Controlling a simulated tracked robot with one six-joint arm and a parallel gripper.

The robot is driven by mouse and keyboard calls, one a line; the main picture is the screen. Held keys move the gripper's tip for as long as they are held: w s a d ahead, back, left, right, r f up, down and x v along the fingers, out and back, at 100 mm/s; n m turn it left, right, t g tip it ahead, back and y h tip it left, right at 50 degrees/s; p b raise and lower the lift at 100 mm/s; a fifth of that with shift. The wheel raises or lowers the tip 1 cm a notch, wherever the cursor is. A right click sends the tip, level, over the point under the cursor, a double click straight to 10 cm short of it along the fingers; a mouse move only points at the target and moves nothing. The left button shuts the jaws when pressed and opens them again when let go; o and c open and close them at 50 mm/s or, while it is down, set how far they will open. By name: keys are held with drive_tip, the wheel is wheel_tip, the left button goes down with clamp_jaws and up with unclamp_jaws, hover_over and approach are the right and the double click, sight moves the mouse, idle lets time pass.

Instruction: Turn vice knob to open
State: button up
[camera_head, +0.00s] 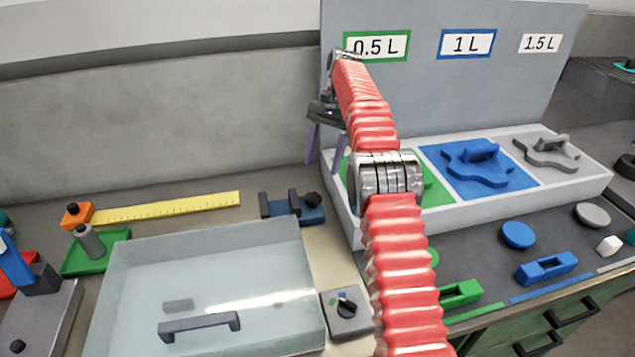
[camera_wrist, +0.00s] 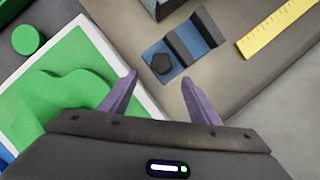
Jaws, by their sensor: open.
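The small vice (camera_head: 284,208) has a blue base and dark grey jaws, and sits on the bench behind the clear-lidded box. Its black knob (camera_head: 312,199) is at its right end. In the wrist view the vice (camera_wrist: 206,35) is at upper centre, with its faceted knob (camera_wrist: 162,63) just beyond and between my fingertips. My gripper (camera_head: 322,163) has purple fingers, is open and empty, and hangs above and slightly right of the vice in the head view. In the wrist view my gripper (camera_wrist: 159,79) shows its fingers spread apart, with nothing between them and no visible contact with the knob.
A white tray (camera_head: 480,205) with green, blue and grey sections stands right of the vice, under labelled panels. A yellow ruler (camera_head: 170,207) lies to the left. The clear-lidded box (camera_head: 205,275) and a dial switch (camera_head: 346,310) are in front.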

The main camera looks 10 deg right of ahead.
sight(314, 197)
drive_tip(key=s+d+r+m+t+y, duration=0.1)
drive_tip(key=s+d+r+m+t, duration=0.15)
drive_tip(key=s+r+m, duration=0.5)
drive_tip(key=shift+w+a+f+m+t, duration=0.1)
drive_tip(key=shift+w+f+m+t, duration=0.25)
drive_tip(key=shift+f+m, duration=0.55)
drive_tip(key=shift+w+a+f+m+t, duration=0.1)
drive_tip(key=shift+w+f+m+t, duration=0.25)
drive_tip(key=shift+m, duration=1)
drive_tip(key=shift+w+f+m+t, duration=0.25)
drive_tip(key=shift+f+m+t, duration=0.3)
drive_tip(key=shift+m, duration=0.55)
drive_tip(key=shift+f, duration=0.15)
drive_tip(key=x, duration=1.3)
drive_tip(key=shift+a+f, duration=0.1)
drive_tip(key=shift+f, duration=0.25)
drive_tip(key=shift+c, duration=0.7)
drive_tip(key=c, duration=0.9)
